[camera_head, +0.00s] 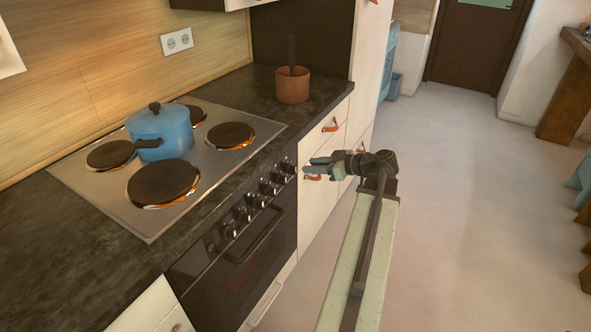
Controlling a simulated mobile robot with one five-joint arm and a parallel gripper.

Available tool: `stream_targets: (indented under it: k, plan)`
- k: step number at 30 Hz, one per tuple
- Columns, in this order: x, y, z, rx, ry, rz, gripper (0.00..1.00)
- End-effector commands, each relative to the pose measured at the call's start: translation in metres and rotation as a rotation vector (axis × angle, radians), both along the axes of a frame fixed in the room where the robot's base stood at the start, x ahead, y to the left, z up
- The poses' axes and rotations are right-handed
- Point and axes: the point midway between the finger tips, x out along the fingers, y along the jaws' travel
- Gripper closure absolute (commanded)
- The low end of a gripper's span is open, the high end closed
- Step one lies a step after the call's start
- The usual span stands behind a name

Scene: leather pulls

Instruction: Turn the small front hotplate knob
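A row of several dark round knobs (254,200) runs along the top of the black oven front, below the counter edge. I cannot tell which knob belongs to the small front hotplate (231,136), which is on the right of the steel hob (143,229). A larger front hotplate (163,184) lies to its left. My gripper (308,165) points left, to the right of the knobs' far end, in front of the white drawers. Its two fingers show, apart from the knobs in the picture. Whether they are parted is too small to tell. No held object shows.
A blue lidded pot (160,134) stands toward the back of the hob. A copper-coloured pot (293,86) stands on the dark counter. An oven handle (254,238) and leather drawer pulls (331,125) stick out from the fronts.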

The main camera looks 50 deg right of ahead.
Motion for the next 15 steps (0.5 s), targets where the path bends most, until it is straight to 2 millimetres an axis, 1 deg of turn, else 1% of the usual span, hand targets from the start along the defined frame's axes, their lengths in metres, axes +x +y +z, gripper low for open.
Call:
stream_targets:
  k: [1,3,7,10,15]
  plan:
    - [0.011,0.003,-0.009,0.000,0.000,0.004,0.66]
    - [0.024,0.008,-0.014,0.000,0.001,0.008,0.66]
    - [0.044,0.014,-0.021,0.001,0.002,0.010,0.66]
    - [0.053,0.017,-0.023,0.001,0.002,0.010,0.66]
    - [0.056,0.018,-0.023,0.001,0.002,0.010,0.66]
